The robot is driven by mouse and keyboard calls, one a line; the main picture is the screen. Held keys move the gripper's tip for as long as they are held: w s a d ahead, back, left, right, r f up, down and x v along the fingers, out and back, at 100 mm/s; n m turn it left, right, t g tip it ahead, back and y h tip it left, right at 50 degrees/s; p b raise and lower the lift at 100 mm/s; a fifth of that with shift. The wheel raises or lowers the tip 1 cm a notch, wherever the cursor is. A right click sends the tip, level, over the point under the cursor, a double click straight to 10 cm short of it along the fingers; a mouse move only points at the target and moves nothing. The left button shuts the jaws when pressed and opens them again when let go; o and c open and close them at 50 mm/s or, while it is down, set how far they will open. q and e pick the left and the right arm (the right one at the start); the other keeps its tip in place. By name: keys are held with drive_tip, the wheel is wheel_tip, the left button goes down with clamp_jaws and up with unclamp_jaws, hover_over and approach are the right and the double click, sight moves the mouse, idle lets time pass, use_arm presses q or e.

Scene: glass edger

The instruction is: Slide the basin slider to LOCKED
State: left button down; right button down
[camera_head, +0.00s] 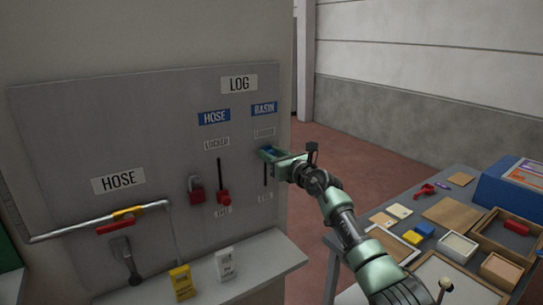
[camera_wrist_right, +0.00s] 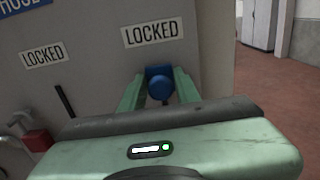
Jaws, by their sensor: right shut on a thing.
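The blue basin slider knob (camera_wrist_right: 159,87) is between the fingers of my right gripper (camera_wrist_right: 158,92), just below a LOCKED label (camera_wrist_right: 152,32). In the head view my right gripper (camera_head: 270,154) is shut on the knob and covers most of it. The slider's dark slot (camera_head: 265,175) runs down below the gripper under the blue BASIN sign (camera_head: 264,109). A faint lower label (camera_head: 265,197) marks the slot's bottom end. My left gripper is not in view.
The grey board also holds a hose slider with a red knob (camera_head: 223,197), a red padlock (camera_head: 196,190) and a pipe with a yellow-and-red valve handle (camera_head: 122,220). A ledge (camera_head: 265,264) juts out below. A cluttered table (camera_head: 447,211) stands at right.

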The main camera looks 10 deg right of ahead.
sight(273, 153)
drive_tip(key=c, duration=1.3)
unclamp_jaws()
drive_tip(key=shift+r, duration=0.35)
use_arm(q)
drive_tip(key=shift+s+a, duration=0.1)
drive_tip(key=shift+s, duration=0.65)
use_arm(e)
drive_tip(key=shift+o, duration=0.7)
drive_tip(key=shift+f, duration=0.15)
drive_tip(key=shift+s+d, duration=0.1)
drive_tip(key=shift+s+d, duration=0.1)
drive_tip(key=shift+s, duration=0.1)
drive_tip(key=v, duration=0.5)
drive_tip(key=shift+s+d, duration=0.1)
drive_tip(key=shift+s, duration=0.2)
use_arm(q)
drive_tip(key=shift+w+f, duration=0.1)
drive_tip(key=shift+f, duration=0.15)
use_arm(e)
drive_tip(key=shift+s+d, duration=0.25)
drive_tip(key=shift+s, duration=0.45)
drive_tip(key=shift+a, duration=0.1)
